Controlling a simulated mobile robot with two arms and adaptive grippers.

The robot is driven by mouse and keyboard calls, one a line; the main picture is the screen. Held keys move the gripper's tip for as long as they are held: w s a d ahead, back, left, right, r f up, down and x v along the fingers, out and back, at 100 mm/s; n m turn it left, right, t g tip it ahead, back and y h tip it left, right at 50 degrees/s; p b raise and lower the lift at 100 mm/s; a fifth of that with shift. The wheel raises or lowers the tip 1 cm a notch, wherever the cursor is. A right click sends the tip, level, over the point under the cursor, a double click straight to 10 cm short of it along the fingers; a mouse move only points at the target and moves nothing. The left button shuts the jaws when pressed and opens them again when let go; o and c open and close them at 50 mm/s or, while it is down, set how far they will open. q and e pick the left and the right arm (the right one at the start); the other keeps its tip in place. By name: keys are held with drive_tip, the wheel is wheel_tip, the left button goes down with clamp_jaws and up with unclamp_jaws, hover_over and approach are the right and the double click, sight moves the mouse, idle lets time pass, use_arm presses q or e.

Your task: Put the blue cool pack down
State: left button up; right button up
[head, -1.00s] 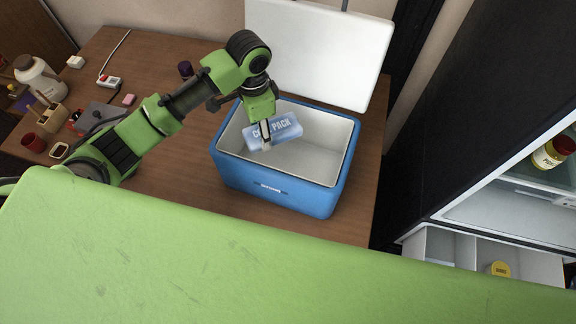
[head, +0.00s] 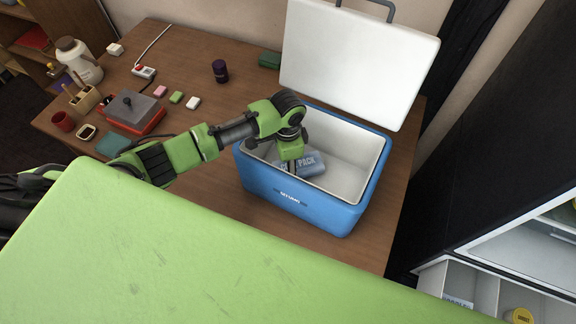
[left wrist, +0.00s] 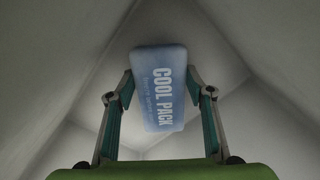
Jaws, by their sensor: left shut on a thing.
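The blue cool pack (head: 313,164) is inside the blue cooler box (head: 300,199), low down near its left side. It also shows in the left wrist view (left wrist: 161,88), with its "COOL PACK" lettering facing the camera. My left gripper (head: 289,170) reaches down into the box and is shut on the pack, with one finger at each side of it in the left wrist view (left wrist: 162,95). Whether the pack touches the box floor I cannot tell. The arm hides part of the pack and the box's left rim. My right gripper is not in view.
The cooler's white lid (head: 356,58) stands open at the back. The wooden table (head: 215,128) holds a dark purple jar (head: 220,71), a red-based appliance (head: 130,111) and several small items at left. An open fridge (head: 530,240) is at right. The right half of the box is empty.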

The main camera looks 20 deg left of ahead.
use_arm(q)
drive_tip(key=shift+f, duration=0.5)
drive_tip(key=shift+f, duration=0.1)
drive_tip(key=o, duration=1.4)
drive_tip(key=shift+c, duration=0.2)
wheel_tip(320, 180, up, 12)
drive_tip(key=shift+b, duration=0.45)
